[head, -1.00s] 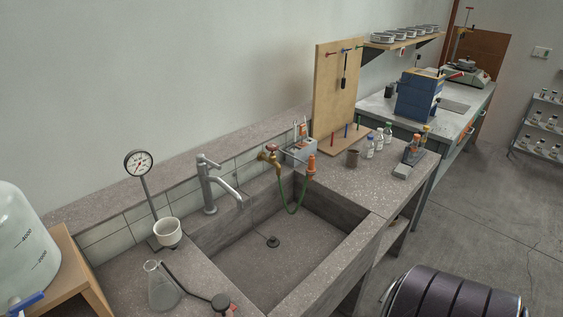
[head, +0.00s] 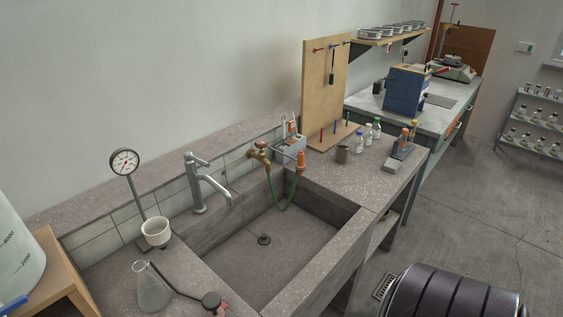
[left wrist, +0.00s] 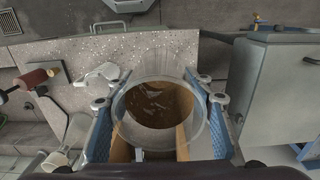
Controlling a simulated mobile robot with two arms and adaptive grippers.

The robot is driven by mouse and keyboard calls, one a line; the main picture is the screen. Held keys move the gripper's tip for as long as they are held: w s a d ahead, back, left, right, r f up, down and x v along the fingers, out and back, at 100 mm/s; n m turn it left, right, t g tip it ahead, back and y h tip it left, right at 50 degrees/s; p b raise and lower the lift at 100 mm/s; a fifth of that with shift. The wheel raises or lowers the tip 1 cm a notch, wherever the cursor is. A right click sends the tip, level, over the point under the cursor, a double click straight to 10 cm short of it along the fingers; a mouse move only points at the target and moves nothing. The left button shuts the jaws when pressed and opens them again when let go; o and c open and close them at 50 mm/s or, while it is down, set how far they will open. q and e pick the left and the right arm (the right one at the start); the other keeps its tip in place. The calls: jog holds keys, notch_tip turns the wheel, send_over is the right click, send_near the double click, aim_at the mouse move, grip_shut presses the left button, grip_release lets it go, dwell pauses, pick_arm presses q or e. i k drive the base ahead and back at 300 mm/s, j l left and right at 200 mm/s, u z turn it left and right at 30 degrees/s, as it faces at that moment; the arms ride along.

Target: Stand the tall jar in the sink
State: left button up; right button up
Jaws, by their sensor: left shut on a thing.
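The sink (head: 330,245) is a grey stone basin set in the bench. It shows empty in the head view, with a dark drain (head: 264,239) in its floor. In the left wrist view my left gripper (left wrist: 160,125), with blue fingers and tan pads, is shut on a clear round vessel, which I take to be the tall jar (left wrist: 118,115). I see its round end and a brown area through it. Its height and tilt cannot be told.
A metal tap (head: 198,185) and a green-hosed brass valve (head: 262,152) stand behind the sink. A white cup (head: 156,234), a gauge (head: 125,162) and a glass flask (head: 152,292) stand left of it. Small bottles (head: 367,135) and a pegboard (head: 320,95) stand beyond.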

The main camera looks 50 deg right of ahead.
aim_at(312, 246)
jog(key=l+z, duration=0.45)
jog(key=i+l+z, duration=0.2)
jog(key=l+z, duration=0.25)
jog(key=i+l, duration=0.15)
jog(key=l, duration=0.2)
jog(key=i+l+z, duration=0.1)
jog(key=l, duration=0.3)
jog(key=i+l, duration=0.3)
jog(key=i+l+z, duration=0.15)
jog(key=l, duration=0.25)
